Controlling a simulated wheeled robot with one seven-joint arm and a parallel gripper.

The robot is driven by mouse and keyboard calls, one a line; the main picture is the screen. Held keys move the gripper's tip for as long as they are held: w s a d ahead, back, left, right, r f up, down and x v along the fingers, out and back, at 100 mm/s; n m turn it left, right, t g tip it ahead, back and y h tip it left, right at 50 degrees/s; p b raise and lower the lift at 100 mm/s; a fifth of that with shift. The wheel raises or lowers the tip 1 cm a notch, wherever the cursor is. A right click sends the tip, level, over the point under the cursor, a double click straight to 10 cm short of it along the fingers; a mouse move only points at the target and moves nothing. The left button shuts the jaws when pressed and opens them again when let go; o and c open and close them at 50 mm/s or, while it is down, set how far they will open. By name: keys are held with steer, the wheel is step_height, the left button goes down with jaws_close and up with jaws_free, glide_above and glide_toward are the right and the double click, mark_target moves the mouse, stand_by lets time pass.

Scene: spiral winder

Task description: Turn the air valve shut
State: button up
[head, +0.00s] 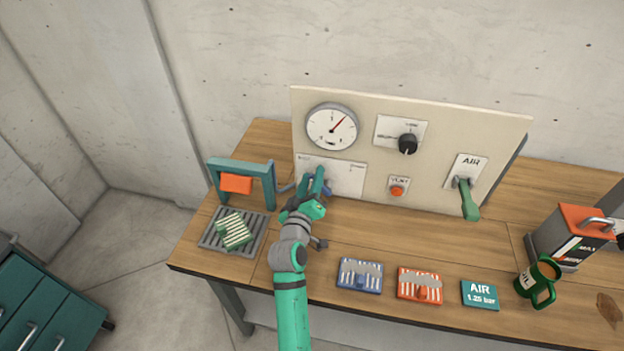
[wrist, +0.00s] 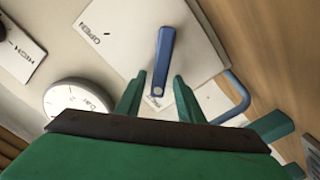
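The plate labelled AIR (head: 466,170) is on the right of the upright panel, with a green lever handle (head: 468,199) hanging downward from it. My gripper (head: 312,182) is well to the left of it, in front of the panel's lower left plate (head: 345,177). In the wrist view my gripper (wrist: 157,95) is open, with a blue lever (wrist: 164,58) on a white plate marked OPEN (wrist: 110,30) between or just beyond its fingertips. I cannot tell whether they touch. The green handle does not show in the wrist view.
A round gauge (head: 332,127), black knob (head: 407,144) and orange button (head: 397,190) are on the panel. A teal frame (head: 242,167) stands left of my arm. Cards, including a teal AIR card (head: 480,294), and a green mug (head: 540,280) lie toward the front right.

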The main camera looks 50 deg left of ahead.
steer(key=v, duration=1.1)
steer(key=shift+w, duration=0.15)
stand_by(0.3)
